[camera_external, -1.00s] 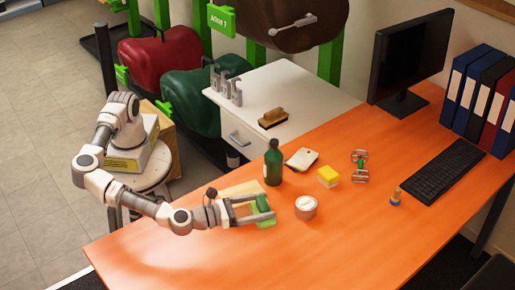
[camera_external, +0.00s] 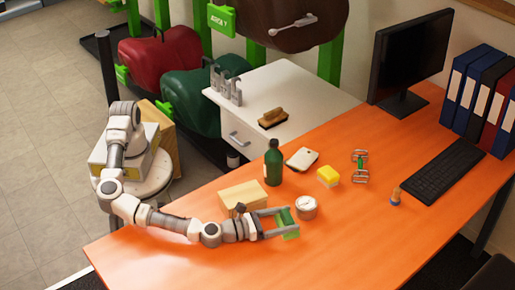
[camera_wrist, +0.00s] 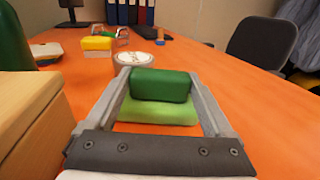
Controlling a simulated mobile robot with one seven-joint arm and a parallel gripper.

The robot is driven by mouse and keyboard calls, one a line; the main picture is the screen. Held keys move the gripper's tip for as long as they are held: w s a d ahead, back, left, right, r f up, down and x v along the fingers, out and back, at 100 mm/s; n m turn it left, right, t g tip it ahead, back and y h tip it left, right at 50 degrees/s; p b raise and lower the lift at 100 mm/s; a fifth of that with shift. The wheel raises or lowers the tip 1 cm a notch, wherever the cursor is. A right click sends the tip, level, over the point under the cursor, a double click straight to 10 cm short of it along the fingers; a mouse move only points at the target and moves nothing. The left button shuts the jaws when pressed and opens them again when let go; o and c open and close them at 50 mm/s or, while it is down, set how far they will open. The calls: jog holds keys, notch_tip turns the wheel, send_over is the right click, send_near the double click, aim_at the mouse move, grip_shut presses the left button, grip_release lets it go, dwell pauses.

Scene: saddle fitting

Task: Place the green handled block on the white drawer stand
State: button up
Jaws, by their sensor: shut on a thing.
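The green handled block (camera_external: 287,221) has a dark green upper part and a lighter green lower part. My gripper (camera_external: 280,223) is shut on it, with one finger on each side. In the wrist view the block (camera_wrist: 160,86) sits between the two grey fingers of my gripper (camera_wrist: 160,98). It is over the orange table; I cannot tell how high. The white drawer stand (camera_external: 300,88) is behind the table, at the upper middle of the external view. A brown brush (camera_external: 273,118) and grey metal pieces (camera_external: 226,88) are on its top.
A wooden block (camera_external: 243,196) lies close beside my gripper. A round tin (camera_external: 306,208) is just right of the green block. A dark green bottle (camera_external: 273,163), a white pad (camera_external: 301,159) and a yellow sponge (camera_external: 328,176) stand between it and the stand. The table's front is clear.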

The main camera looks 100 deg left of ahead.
jog(key=shift+f, duration=0.1)
jog(key=o, duration=1.1)
jog(key=shift+o, duration=0.2)
jog(key=shift+s+d+r, duration=0.15)
jog(key=shift+s+r, duration=0.05)
jog(key=shift+s, duration=0.05)
jog(key=p+v, duration=0.2)
jog(key=v, duration=0.9)
jog(key=shift+s+f, duration=0.1)
jog(key=shift+s, duration=0.15)
